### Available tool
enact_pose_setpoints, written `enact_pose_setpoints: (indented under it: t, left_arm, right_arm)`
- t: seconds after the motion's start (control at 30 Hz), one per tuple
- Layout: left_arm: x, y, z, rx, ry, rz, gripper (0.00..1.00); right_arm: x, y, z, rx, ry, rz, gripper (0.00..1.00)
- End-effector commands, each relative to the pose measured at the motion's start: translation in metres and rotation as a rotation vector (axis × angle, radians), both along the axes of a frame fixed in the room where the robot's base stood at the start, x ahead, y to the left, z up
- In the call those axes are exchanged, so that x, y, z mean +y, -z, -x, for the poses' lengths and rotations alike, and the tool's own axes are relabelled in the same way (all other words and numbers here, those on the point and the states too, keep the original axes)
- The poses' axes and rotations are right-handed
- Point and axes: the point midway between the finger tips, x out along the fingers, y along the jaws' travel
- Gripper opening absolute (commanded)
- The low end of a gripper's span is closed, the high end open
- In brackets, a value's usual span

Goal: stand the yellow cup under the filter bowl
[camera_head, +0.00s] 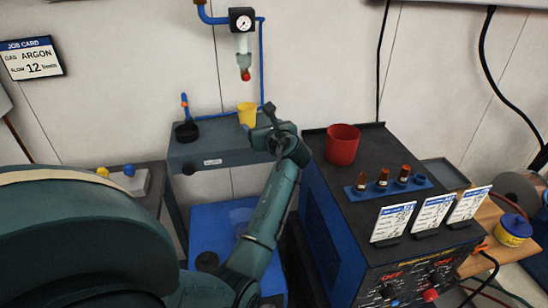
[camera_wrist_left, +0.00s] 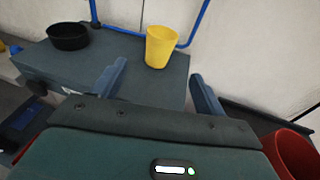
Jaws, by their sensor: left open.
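The yellow cup (camera_head: 247,115) stands upright on the grey bench top, near its back edge. In the left wrist view the cup (camera_wrist_left: 160,48) shows beyond and between my finger tips. The filter bowl (camera_head: 243,50), clear with a red tip, hangs under the gauge on the wall. The cup is straight below it in the head view, with a gap; the exact depth alignment I cannot tell. My left gripper (camera_head: 270,122) is open and empty at the right of the cup, and its two fingers (camera_wrist_left: 157,88) are apart. My right gripper is not in view.
The grey bench (camera_head: 215,148) also holds a black bowl (camera_wrist_left: 68,36) at its left. A blue pipe (camera_wrist_left: 135,30) runs behind the cup. A red cup (camera_head: 342,144) stands on the welder (camera_head: 315,195) to the right, with sign cards (camera_head: 392,221) in front.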

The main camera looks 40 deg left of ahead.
Motion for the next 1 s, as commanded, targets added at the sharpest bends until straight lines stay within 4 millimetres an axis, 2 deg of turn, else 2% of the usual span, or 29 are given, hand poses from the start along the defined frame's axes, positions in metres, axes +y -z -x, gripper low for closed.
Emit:
enact_pose_setpoints:
  t: [0.13, 0.23, 0.37, 0.47, 0.5, 0.57, 0.6, 0.7, 0.8, 0.9, 1.0]
  left_arm:
    - [-0.002, 0.005, 0.001, -0.015, 0.008, 0.012, 0.73]
    - [-0.014, 0.028, 0.003, -0.094, 0.048, 0.085, 0.73]
    - [-0.049, 0.083, 0.016, -0.300, 0.131, 0.321, 0.73]
    - [-0.093, 0.137, 0.039, -0.488, 0.171, 0.633, 0.73]
    - [-0.112, 0.157, 0.052, -0.558, 0.166, 0.776, 0.73]
    - [-0.142, 0.185, 0.074, -0.648, 0.134, 1.002, 0.73]
    - [-0.164, 0.203, 0.092, -0.703, 0.091, 1.158, 0.73]
    - [-0.215, 0.237, 0.142, -0.812, -0.090, 1.543, 0.73]
    - [-0.259, 0.258, 0.193, -0.887, -0.347, 1.865, 0.73]
    - [-0.291, 0.266, 0.232, -0.935, -0.607, 2.081, 0.73]
    - [-0.310, 0.268, 0.257, -0.962, -0.804, 2.198, 0.73]
  right_arm:
    - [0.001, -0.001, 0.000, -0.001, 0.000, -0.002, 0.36]
    - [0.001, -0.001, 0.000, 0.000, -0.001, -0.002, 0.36]
    - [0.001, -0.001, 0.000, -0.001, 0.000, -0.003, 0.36]
    - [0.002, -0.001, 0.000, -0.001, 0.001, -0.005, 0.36]
    - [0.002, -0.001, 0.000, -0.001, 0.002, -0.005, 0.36]
    - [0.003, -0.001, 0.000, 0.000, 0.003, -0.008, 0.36]
    - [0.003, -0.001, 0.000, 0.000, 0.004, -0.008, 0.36]
    - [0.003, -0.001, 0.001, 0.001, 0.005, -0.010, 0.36]
    - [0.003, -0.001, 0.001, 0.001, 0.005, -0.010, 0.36]
    - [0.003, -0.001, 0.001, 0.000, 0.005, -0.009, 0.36]
    - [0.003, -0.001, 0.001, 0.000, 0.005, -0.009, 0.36]
